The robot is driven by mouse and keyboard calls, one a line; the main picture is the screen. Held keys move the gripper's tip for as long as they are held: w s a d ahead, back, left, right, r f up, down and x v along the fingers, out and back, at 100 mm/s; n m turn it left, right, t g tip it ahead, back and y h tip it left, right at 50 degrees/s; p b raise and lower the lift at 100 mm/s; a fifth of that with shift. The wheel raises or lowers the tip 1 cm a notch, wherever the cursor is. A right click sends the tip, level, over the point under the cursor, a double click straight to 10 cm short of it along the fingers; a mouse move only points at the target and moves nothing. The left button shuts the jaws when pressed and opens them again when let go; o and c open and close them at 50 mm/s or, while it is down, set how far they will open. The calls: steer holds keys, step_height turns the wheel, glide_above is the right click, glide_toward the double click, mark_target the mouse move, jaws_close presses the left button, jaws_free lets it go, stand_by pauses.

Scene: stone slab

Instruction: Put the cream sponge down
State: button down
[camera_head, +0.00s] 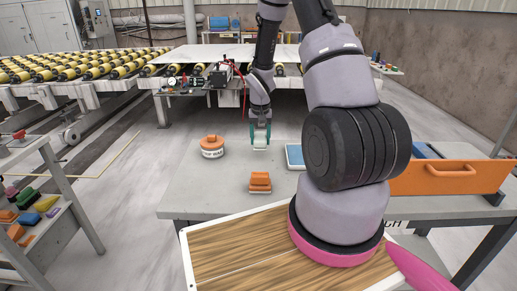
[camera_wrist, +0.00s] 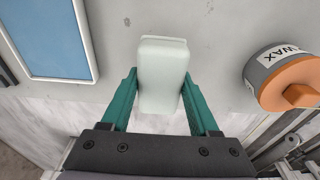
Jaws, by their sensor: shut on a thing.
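The pale cream sponge (camera_head: 260,143) is near the far edge of the grey stone slab (camera_head: 225,185) in the head view. In the wrist view the sponge (camera_wrist: 162,80) is a rounded pale block between the green fingers. My gripper (camera_head: 260,133) is shut on it, one finger on each long side; it also shows in the wrist view (camera_wrist: 162,92). The sponge's far end points over the slab (camera_wrist: 215,25), and its near end shows against the floor. I cannot tell whether its underside touches the slab.
A wax tin with an orange lid (camera_head: 212,147) stands left of the sponge. A blue-faced tray (camera_head: 295,156) lies to the right, partly behind my arm. An orange block (camera_head: 260,182) sits nearer. An orange-fronted box (camera_head: 450,177) is far right. A wood-grain panel (camera_head: 230,250) lies in front.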

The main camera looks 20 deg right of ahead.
steer(key=shift+d+f, duration=0.1)
steer(key=shift+f, duration=1.85)
steer(key=shift+f, duration=0.15)
steer(key=shift+c, duration=0.7)
jaws_free()
steer(key=r, duration=0.4)
steer(key=s+r, duration=0.1)
steer(key=r, duration=0.8)
steer(key=shift+s+a, duration=0.25)
steer(key=shift+a, duration=0.05)
step_height(320, 180, up, 9)
steer(key=t, duration=0.1)
glide_above(261, 154)
steer(key=s+a, duration=0.2)
steer(key=s, duration=0.2)
steer(key=s+a+r+t, duration=0.2)
steer(key=s+r, duration=0.3)
steer(key=r, duration=0.6)
steer(key=s+a+r+t+y, duration=0.1)
steer(key=s+a+r, duration=0.1)
steer(key=s+r, duration=0.3)
steer(key=s+a+r+t+y, duration=0.1)
steer(key=s+r, duration=0.4)
steer(key=s, duration=0.6)
steer(key=shift+s+a+r+t+y, duration=0.3)
steer(key=shift+a+t, duration=0.2)
steer(key=shift+a, duration=0.55)
